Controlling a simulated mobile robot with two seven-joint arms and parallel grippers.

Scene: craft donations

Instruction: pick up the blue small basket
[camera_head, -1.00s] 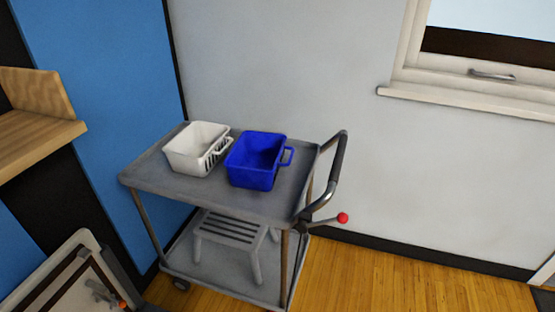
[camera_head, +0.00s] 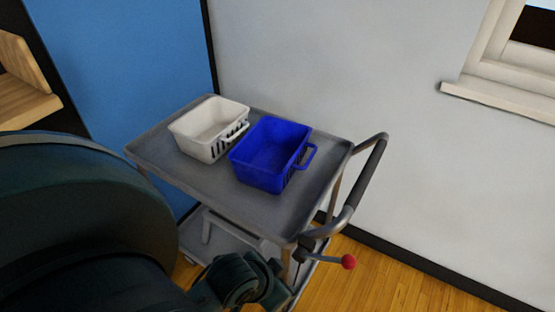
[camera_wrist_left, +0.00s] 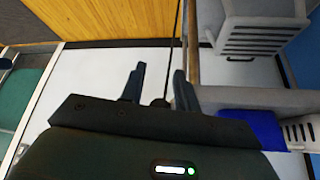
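The blue small basket (camera_head: 272,155) stands upright on the top tray of a grey cart, with its handle facing right. It looks empty. Part of it also shows at the lower right of the left wrist view (camera_wrist_left: 252,124), beside my gripper. My left gripper (camera_wrist_left: 160,86) is open, with its two fingers apart and nothing between them. It is clear of the basket. In the head view, my dark arm fills the lower left, and the fingers cannot be made out. My right gripper is not in view.
A white basket (camera_head: 207,130) stands left of the blue one on the cart (camera_head: 208,182). The cart has a curved handle and a red-knobbed lever (camera_head: 348,262) at right. A grey stool (camera_wrist_left: 258,42) sits on its lower shelf. Walls stand behind; a wooden shelf is at left.

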